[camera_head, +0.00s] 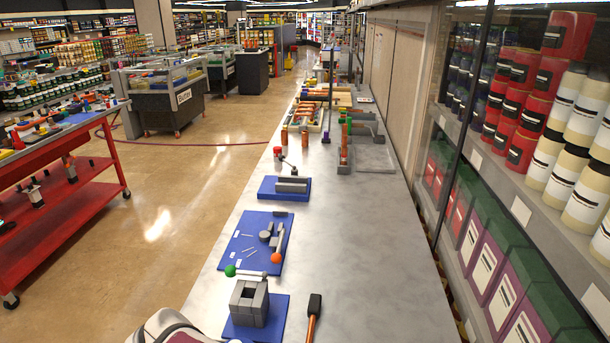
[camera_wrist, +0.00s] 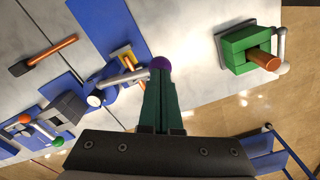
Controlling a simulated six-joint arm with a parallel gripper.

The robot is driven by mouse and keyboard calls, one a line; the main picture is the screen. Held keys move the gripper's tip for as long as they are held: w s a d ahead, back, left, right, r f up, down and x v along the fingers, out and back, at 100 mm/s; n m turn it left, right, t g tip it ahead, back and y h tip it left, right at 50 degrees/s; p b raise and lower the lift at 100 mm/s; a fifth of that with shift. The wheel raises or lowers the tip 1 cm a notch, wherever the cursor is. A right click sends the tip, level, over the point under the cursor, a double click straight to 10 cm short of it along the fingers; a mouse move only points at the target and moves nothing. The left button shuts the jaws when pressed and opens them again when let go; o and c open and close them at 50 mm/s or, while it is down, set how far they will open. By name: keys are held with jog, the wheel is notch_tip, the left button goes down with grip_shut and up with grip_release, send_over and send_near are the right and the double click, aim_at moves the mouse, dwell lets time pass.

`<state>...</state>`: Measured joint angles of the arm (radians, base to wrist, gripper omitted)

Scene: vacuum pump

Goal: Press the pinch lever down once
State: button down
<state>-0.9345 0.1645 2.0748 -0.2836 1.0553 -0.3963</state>
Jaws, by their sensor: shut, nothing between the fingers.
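In the wrist view a pale grey lever (camera_wrist: 124,78) with a purple knob (camera_wrist: 160,63) reaches out from a blue base (camera_wrist: 108,38). It looks like the pinch lever, though no label shows. A yellow part and a short orange rod sit beside it. My gripper (camera_wrist: 160,78) is shut and empty, its dark green fingers side by side. The fingertips are right at the purple knob and overlap it in the view; I cannot tell whether they touch. The head view does not show my gripper or this knob.
A green block (camera_wrist: 245,46) with an orange cylinder stands right of my gripper. A hammer (camera_head: 314,307) lies on the bench (camera_head: 350,220). Grey blocks (camera_head: 249,302), a green-knobbed lever (camera_head: 230,270) and an orange-knobbed lever (camera_head: 276,258) sit on blue plates.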

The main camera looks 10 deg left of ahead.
jog(key=shift+f, duration=2.85)
jog(key=shift+r, duration=5.05)
jog(key=s+d+m+y, duration=0.1)
jog(key=s+d+m, duration=0.2)
jog(key=d+m, duration=0.5)
jog(key=s+d+m, duration=0.3)
jog(key=d+m, duration=0.6)
jog(key=d, duration=0.5)
jog(key=shift+m+y, duration=0.3)
jog(key=shift+y, duration=0.1)
